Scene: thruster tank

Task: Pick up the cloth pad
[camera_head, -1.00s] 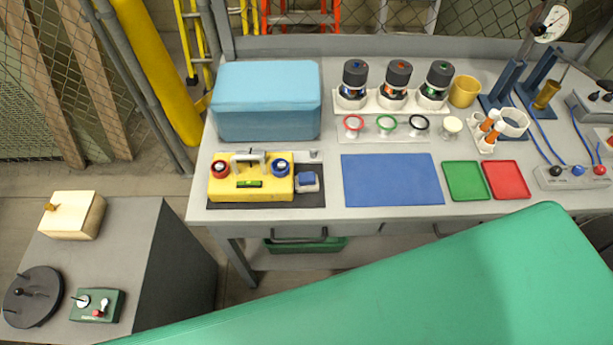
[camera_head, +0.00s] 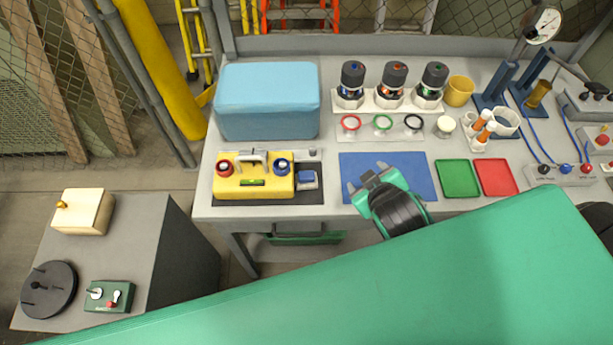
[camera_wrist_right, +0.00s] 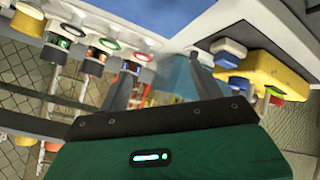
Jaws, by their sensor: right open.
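The small blue pad (camera_head: 306,180) with a pale underside, which I take for the cloth pad, lies on the dark mat at the right end of the yellow block. A blue-and-white piece beside the yellow block, likely this pad, shows in the right wrist view (camera_wrist_right: 228,52). My right gripper (camera_head: 368,177) is over the blue mat, right of the pad and apart from it. Its two fingers are spread and empty in the right wrist view (camera_wrist_right: 162,80). My left gripper is out of view.
The yellow block (camera_head: 255,183) with red and blue knobs is left of the pad. A light blue box (camera_head: 267,100) stands behind. The blue mat (camera_head: 420,165) is otherwise bare. Green (camera_head: 457,179) and red (camera_head: 495,178) trays lie right. Several dark-capped canisters stand in a white rack (camera_head: 375,105).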

